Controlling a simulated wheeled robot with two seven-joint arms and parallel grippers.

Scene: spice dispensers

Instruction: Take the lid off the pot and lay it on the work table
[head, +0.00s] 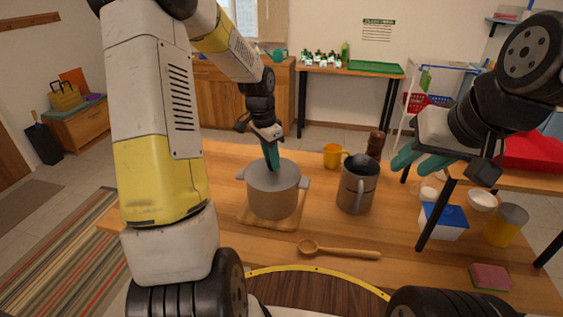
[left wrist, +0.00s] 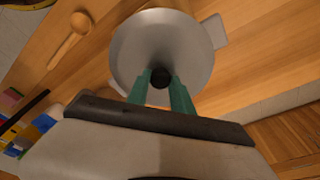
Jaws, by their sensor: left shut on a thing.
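A grey metal pot (head: 272,198) with two side handles stands on a wooden board (head: 262,224) on the work table (head: 215,180). Its grey lid (head: 291,174) sits at the pot's rim; I cannot tell whether there is a gap. My left gripper (head: 272,164) points down over the lid's middle. In the left wrist view, its green fingers (left wrist: 162,84) are shut on the dark knob (left wrist: 160,77) of the round lid (left wrist: 185,45). My right gripper (head: 410,163) is raised at the right, away from the pot, with its green fingers apart.
A dark metal pitcher (head: 357,185) and an orange mug (head: 333,155) stand right of the pot. A wooden spoon (head: 340,251) lies in front. A blue-lidded box (head: 442,220), a yellow canister (head: 505,226) and a sponge (head: 490,277) are at the right. Table left of the pot is clear.

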